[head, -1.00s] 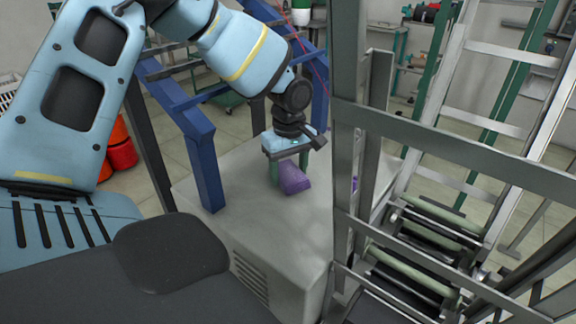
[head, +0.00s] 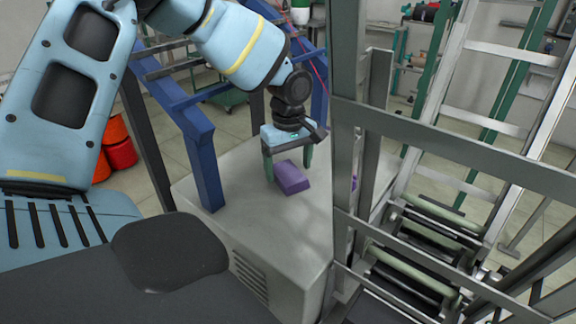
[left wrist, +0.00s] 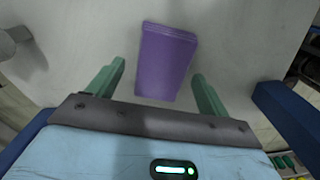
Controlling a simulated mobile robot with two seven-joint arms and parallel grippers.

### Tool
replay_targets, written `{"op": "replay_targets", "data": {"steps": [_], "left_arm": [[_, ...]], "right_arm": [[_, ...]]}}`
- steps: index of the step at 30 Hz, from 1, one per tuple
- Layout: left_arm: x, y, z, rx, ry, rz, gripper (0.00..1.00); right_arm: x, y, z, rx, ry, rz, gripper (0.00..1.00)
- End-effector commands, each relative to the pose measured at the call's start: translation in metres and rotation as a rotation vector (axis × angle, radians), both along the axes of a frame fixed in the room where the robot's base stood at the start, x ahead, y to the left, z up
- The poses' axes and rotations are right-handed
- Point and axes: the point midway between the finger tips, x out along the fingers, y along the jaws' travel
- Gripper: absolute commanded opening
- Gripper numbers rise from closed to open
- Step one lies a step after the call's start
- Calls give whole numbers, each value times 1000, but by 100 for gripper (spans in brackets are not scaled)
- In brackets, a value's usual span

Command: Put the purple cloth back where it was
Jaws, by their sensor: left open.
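The purple cloth (head: 292,178) is a folded block lying on the grey cabinet top. It also shows in the left wrist view (left wrist: 166,62), flat on the grey surface, with its near end between the fingers. My left gripper (head: 289,172) is open, with its green fingers on either side of the cloth's near end. In the left wrist view my left gripper (left wrist: 158,82) shows a gap between each finger and the cloth. My right gripper is not in view.
The grey cabinet (head: 240,222) has bare room around the cloth. A blue frame (head: 203,165) stands at its left and back. A grey metal frame with rollers (head: 430,245) stands to the right.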

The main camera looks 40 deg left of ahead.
Motion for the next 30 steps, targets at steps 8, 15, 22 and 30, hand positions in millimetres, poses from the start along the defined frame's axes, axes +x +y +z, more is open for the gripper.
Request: {"op": "replay_targets", "data": {"steps": [8, 15, 22, 30], "left_arm": [[0, 0, 55, -1, -3, 1, 79], [0, 0, 92, -1, 1, 1, 79], [0, 0, 106, 0, 3, 0, 79], [0, 0, 106, 0, 3, 0, 79]], "right_arm": [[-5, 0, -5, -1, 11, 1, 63], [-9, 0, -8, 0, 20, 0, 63], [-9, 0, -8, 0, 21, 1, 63], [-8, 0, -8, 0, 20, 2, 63]]}}
